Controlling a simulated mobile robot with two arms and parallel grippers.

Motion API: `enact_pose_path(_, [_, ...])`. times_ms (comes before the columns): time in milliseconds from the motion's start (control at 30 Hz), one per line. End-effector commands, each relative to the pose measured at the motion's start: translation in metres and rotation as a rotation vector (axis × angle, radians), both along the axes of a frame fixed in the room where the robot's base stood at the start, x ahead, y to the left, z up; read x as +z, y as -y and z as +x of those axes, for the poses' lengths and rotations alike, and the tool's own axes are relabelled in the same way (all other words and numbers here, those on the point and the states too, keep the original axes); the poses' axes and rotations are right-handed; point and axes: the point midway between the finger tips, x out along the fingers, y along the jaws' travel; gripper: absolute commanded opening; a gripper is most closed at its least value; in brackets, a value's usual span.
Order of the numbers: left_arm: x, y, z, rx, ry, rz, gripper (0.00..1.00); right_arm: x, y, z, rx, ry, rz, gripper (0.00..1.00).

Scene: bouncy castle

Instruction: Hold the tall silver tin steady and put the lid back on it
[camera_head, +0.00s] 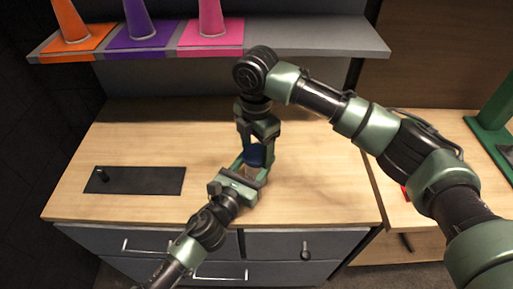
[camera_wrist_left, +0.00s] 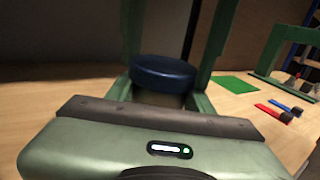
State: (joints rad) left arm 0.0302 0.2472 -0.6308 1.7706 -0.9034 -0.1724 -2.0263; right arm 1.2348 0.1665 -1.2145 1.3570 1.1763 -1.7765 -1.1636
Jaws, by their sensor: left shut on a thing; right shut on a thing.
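The tall silver tin (camera_head: 252,172) stands on the wooden worktop, mostly hidden by my grippers. My left gripper (camera_head: 250,174) comes in from the front and is shut on the tin's body. The dark blue lid (camera_head: 255,155) is at the tin's top, held from above by my right gripper (camera_head: 256,158), which points straight down. In the left wrist view the lid (camera_wrist_left: 163,75) looks level and sits directly over the tin (camera_wrist_left: 160,99), between the upright green fingers of my right gripper. I cannot tell whether the lid is fully seated or has a small gap.
A dark flat board with a knob (camera_head: 135,180) lies on the left of the worktop (camera_head: 320,190). Orange, purple and pink cones (camera_head: 210,20) stand on the shelf behind. Red and blue items (camera_wrist_left: 275,110) and a green mat (camera_wrist_left: 233,84) lie on the side table.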

Motion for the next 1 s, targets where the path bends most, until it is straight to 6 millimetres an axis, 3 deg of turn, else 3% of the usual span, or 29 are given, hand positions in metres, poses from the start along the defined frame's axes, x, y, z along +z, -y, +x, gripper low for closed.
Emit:
enact_pose_path(167, [0.001, 0.001, -0.001, -0.003, 0.002, -0.001, 0.00, 0.001, -0.001, 0.000, 0.001, 0.002, 0.003, 0.16])
enact_pose_path(200, [0.001, 0.002, -0.001, -0.003, 0.003, -0.001, 0.00, 0.001, -0.001, 0.000, 0.001, 0.002, 0.003, 0.70])
enact_pose_path(267, [0.001, 0.002, -0.001, -0.003, 0.003, -0.001, 0.00, 0.001, -0.001, 0.000, 0.002, 0.002, 0.003, 0.86])
enact_pose_path(667, [0.001, 0.001, 0.000, -0.002, 0.002, -0.001, 0.00, 0.005, 0.000, 0.000, 0.004, 0.002, 0.001, 0.86])
enact_pose_path(1000, [0.001, 0.001, 0.000, -0.002, 0.002, -0.001, 0.00, 0.044, 0.000, 0.000, 0.004, 0.002, 0.000, 0.86])
